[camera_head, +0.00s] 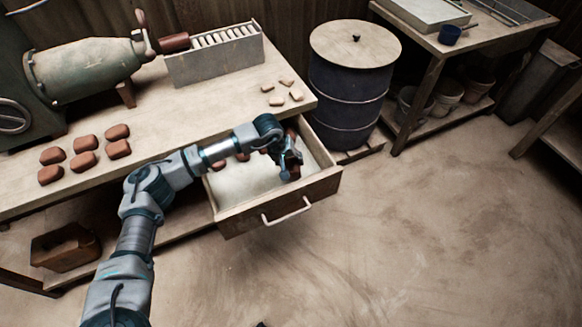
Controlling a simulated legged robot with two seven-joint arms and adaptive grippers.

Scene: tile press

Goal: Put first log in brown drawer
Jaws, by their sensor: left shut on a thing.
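The brown drawer (245,222) is pulled open below the table's right end, with a metal handle on its front. My left gripper (290,172) is inside or just above the drawer's right part. It is shut on a reddish-brown clay log (296,141), which my gripper partly hides. I cannot tell whether the log touches the drawer's floor. Small reddish pieces (243,156) show at the drawer's back, partly behind my arm. Another reddish clay log (174,43) sticks out of the green press (85,68). My right gripper is not in view.
Several reddish blocks (85,143) lie on the wooden table (190,110). A grey slotted rack (215,62) and several pale pieces (296,94) are there too. The floor in front is clear.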

